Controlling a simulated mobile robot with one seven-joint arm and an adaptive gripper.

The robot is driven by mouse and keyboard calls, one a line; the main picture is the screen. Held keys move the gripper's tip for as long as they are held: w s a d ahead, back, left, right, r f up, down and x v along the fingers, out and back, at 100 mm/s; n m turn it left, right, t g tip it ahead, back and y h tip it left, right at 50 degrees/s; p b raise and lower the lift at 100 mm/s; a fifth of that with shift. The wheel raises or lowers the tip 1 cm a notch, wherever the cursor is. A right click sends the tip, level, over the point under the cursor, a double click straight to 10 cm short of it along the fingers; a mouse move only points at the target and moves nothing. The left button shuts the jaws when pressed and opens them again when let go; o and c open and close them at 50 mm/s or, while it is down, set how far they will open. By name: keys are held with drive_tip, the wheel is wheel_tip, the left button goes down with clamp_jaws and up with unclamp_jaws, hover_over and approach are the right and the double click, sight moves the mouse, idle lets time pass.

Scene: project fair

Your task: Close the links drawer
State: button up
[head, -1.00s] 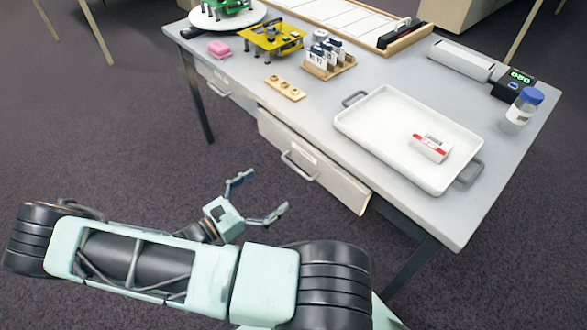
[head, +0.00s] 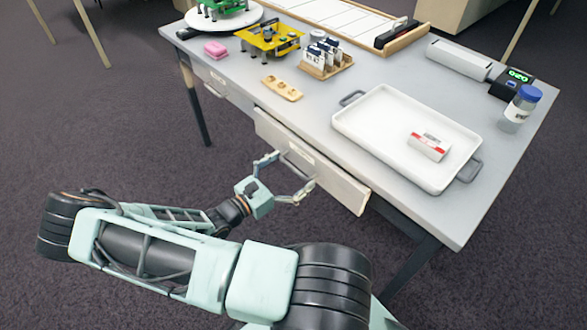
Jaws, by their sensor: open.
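A pale drawer front (head: 338,184) with a grey bar handle and a small label stands under the near edge of the table. It appears to stick out a little from the table frame; its inside is hidden, and the label is too small to read. My gripper (head: 294,172) is open and empty in front of this drawer. Its two fingers reach toward the front, one on either side of the handle; I cannot tell whether they touch. A second drawer (head: 222,86) with its own handle and label is further left and looks flush.
On the grey table (head: 300,110) are a white tray (head: 375,128) with a red-and-white box (head: 428,147), a blue-capped bottle (head: 521,108), a card holder (head: 325,58) and a yellow device (head: 269,38). A dark table leg (head: 408,268) stands right of the drawer.

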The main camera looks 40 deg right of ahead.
sight(302, 163)
drive_tip(key=c, duration=1.4)
drive_tip(key=shift+o, duration=0.2)
drive_tip(key=d, duration=0.4)
drive_tip(key=shift+w+d+p, duration=0.1)
drive_tip(key=shift+w+p, duration=0.05)
drive_tip(key=shift+p, duration=0.15)
drive_tip(key=o, duration=1.4)
drive_tip(key=shift+d, duration=0.1)
drive_tip(key=shift+c, duration=0.2)
drive_tip(key=s+a, duration=0.1)
drive_tip(key=a, duration=1.1)
